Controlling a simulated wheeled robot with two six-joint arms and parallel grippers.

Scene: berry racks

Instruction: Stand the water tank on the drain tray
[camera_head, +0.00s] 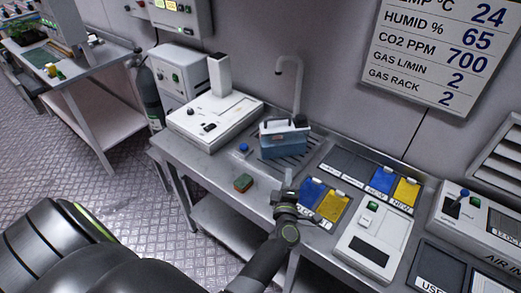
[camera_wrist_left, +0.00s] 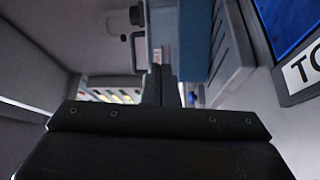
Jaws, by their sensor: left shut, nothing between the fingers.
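In the left wrist view, a blue surface that looks like the tank (camera_wrist_left: 193,40) is close beyond my gripper (camera_wrist_left: 160,85). My right gripper is not in view.
A grey tap (camera_head: 297,80) rises behind the tank. A white device (camera_head: 213,118) stands to its left. A green-brown sponge (camera_head: 243,183) lies at the bench front. Blue and yellow packs (camera_head: 325,202) lie right of my gripper, near a white scale-like device (camera_head: 373,243).

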